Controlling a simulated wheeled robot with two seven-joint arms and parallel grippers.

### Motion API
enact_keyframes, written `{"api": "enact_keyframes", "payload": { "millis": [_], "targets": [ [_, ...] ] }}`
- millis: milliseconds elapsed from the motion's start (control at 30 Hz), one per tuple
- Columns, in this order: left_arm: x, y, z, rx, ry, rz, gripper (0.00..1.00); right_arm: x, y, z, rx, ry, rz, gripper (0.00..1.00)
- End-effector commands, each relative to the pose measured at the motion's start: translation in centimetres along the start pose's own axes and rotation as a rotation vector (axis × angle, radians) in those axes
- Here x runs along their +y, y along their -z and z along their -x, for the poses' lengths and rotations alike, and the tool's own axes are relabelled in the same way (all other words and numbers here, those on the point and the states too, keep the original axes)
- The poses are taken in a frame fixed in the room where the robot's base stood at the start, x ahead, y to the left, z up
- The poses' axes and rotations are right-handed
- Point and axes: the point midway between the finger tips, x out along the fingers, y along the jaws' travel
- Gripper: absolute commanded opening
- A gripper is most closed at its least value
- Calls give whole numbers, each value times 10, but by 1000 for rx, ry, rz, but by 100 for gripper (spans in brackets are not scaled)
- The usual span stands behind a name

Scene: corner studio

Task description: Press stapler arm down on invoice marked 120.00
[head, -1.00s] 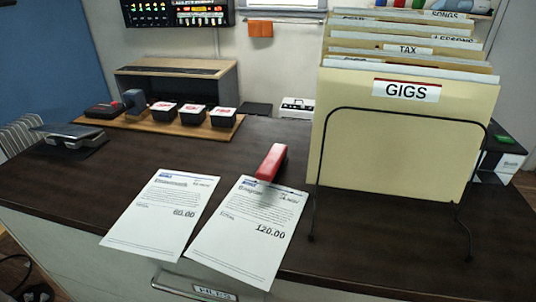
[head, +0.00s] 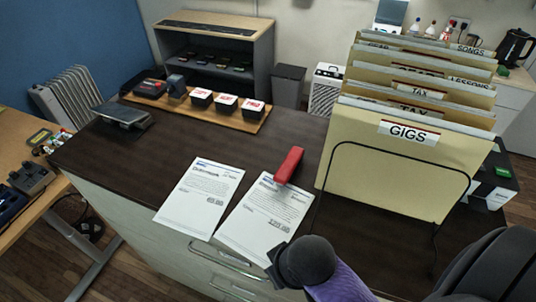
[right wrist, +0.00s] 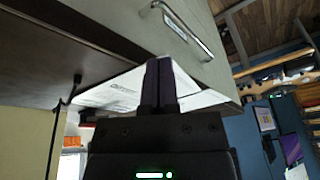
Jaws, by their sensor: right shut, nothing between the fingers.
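The red stapler (head: 289,166) sits at the top edge of the right-hand invoice (head: 262,218), tilted up to the right. That invoice read 120.00 a second ago; its figure is blurred now. The left-hand invoice (head: 198,197) lies beside it on the dark counter. My right gripper (head: 273,266) is at the counter's front edge, just below the right-hand invoice and away from the stapler. In the right wrist view its fingers (right wrist: 158,85) are shut and empty, with white paper (right wrist: 187,76) behind them. My left gripper is not in view.
A wire rack of folders marked GIGS (head: 390,172) stands right of the stapler. A wooden board (head: 250,119) with several black-and-white boxes lies at the back. A dark flat device (head: 122,115) sits at left. Drawer handles (head: 225,262) are on the counter front.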

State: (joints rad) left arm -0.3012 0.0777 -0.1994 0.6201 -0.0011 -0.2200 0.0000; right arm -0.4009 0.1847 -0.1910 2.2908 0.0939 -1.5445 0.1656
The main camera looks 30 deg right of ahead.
Motion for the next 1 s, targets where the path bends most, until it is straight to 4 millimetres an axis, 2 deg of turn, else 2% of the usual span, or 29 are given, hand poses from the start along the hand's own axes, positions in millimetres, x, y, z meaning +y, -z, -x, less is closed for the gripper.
{"api": "enact_keyframes", "payload": {
  "millis": [33, 200, 367, 467, 533, 600, 700, 833, 1000],
  "targets": [
    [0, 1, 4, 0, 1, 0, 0, -2, 13, 7, 11, 11, -13, 0],
    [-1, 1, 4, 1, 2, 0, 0, -7, 47, 7, 0, 39, -92, 0],
    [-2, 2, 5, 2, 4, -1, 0, -2, 85, 14, -26, 24, -197, 0],
    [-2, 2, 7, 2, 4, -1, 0, 10, 114, 25, -47, -23, -302, 0],
    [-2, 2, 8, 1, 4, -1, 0, 27, 138, 39, -59, -82, -412, 0],
    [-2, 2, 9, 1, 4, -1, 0, 48, 162, 59, -60, -154, -551, 0],
    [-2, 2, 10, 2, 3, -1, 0, 76, 186, 90, -52, -245, -753, 0],
    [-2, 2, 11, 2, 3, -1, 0, 100, 202, 120, -35, -313, -937, 0],
    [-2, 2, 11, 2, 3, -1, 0, 108, 206, 131, -28, -336, -1012, 0]
  ]
}}
